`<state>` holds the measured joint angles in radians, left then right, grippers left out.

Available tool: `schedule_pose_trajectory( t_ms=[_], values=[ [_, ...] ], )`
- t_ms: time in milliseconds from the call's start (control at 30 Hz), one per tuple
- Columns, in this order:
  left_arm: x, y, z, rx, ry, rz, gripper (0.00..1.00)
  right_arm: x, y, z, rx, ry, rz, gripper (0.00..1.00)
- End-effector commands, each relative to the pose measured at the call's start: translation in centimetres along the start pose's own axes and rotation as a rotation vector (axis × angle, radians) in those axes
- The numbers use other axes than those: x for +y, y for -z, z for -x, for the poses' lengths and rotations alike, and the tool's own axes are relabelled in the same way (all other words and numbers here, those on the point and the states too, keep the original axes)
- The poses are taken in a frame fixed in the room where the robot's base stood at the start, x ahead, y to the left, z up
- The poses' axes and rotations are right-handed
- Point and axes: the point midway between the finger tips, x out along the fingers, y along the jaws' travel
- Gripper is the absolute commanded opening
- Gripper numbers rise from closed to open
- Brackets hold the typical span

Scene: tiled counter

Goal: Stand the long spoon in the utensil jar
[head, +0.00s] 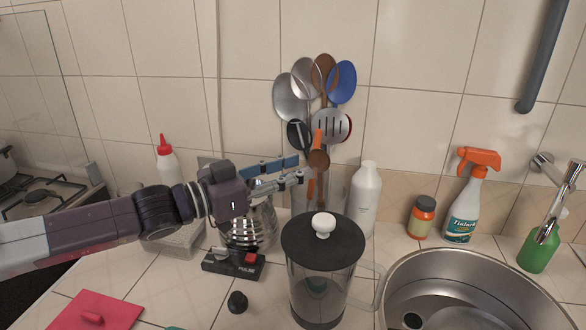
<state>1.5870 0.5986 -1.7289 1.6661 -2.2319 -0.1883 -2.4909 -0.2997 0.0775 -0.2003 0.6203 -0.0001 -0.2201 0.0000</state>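The utensil jar (330,187) stands against the tiled wall, partly hidden by the black-lidded pitcher. Several long utensils stand in it, heads up: metal spoons (290,98), a brown spoon (325,72), a blue spoon (342,82) and a slotted turner (331,126). A shorter brown spoon (318,159) and orange handles show lower down. I cannot tell which one is the long spoon. My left gripper (299,169) reaches in from the left, its fingertips just left of the jar. Its fingers look apart, with nothing visible between them. My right gripper is out of view.
The pitcher (322,270) stands in front of the jar, and a white bottle (363,198) stands to its right.

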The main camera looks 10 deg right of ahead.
Motion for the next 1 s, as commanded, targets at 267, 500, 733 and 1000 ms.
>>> schedule_pose_trajectory(
  t_ms=[267, 500, 733, 1000],
  values=[
    [-0.1, -0.1, 1.1, -0.001, 0.002, 0.000, 0.31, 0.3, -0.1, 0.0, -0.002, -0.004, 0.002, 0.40],
    [-0.2, 0.0, 5.9, -0.001, 0.004, -0.001, 0.31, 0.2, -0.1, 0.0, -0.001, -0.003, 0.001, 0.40],
    [-0.1, 0.0, 10.2, 0.000, 0.003, -0.002, 0.31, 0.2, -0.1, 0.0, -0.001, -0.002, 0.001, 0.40],
    [0.0, 0.0, 12.0, 0.000, 0.000, 0.000, 0.31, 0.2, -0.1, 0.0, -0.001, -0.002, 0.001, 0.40]
  ],
)
